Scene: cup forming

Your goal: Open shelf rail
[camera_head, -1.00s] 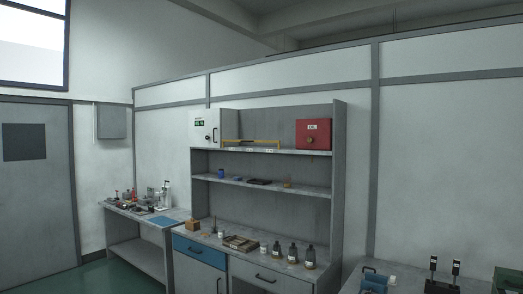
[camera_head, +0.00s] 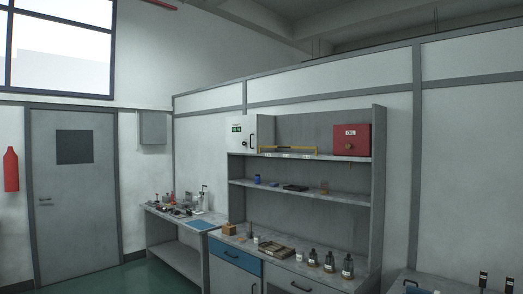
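The yellow shelf rail (camera_head: 287,149) runs along the front of the top shelf of the grey shelf unit (camera_head: 378,200), between a white box and a red box. Small labels show on the shelf edge below it. The rail looks level across the shelf; its catch is too small to make out. Neither of my grippers shows in the head view, and the unit stands some distance away.
A white box (camera_head: 241,133) and a red box (camera_head: 352,140) stand on the top shelf. Below are a workbench with bottles (camera_head: 347,266) and a blue drawer (camera_head: 236,258). A side table (camera_head: 160,211) stands left. Green floor (camera_head: 128,276) is open at lower left.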

